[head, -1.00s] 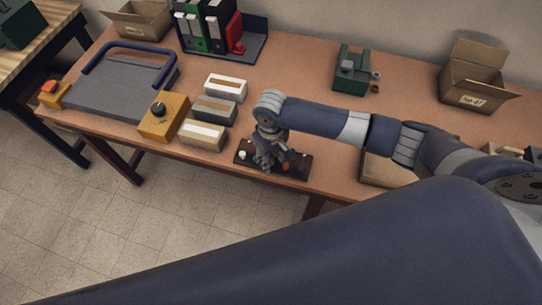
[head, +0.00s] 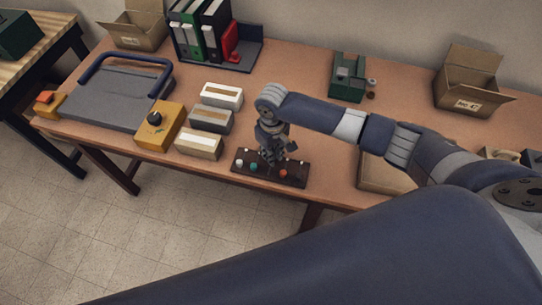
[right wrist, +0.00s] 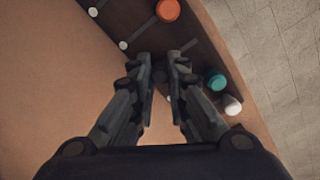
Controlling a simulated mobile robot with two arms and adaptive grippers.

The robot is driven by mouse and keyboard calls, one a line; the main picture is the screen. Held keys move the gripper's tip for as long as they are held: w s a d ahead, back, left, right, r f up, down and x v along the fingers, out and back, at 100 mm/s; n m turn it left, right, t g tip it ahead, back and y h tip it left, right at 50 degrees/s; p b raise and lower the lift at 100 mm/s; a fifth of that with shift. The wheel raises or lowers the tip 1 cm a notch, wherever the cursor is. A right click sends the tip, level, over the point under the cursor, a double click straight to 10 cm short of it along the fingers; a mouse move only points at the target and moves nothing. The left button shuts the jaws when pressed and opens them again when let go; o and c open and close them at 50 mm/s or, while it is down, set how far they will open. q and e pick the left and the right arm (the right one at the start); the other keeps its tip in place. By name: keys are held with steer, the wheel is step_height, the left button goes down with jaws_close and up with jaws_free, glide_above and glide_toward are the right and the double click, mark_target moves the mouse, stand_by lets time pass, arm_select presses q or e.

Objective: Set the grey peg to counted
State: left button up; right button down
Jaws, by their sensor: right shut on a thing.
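A dark brown peg board (head: 240,167) lies at the table's front edge; it also shows in the right wrist view (right wrist: 205,60). It carries an orange peg (right wrist: 168,10), a teal peg (right wrist: 217,82) and a white peg (right wrist: 233,105). Small white dots mark one side of its slots. My right gripper (head: 268,156) points down onto the middle of the board. In the right wrist view its fingertips (right wrist: 160,64) are close together between the orange and teal pegs. They are shut on the grey peg, which they almost wholly hide. My left gripper is out of view.
Left of the board stand several label boxes, the nearest cream (head: 199,146), and a yellow box with a black knob (head: 160,126). A green device (head: 348,82) and an open carton (head: 468,85) stand behind. My arm crosses the right side.

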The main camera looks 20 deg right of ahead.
steer(key=c, duration=1.5)
jaws_free()
step_height(320, 180, up, 12)
steer(key=shift+r, duration=0.1)
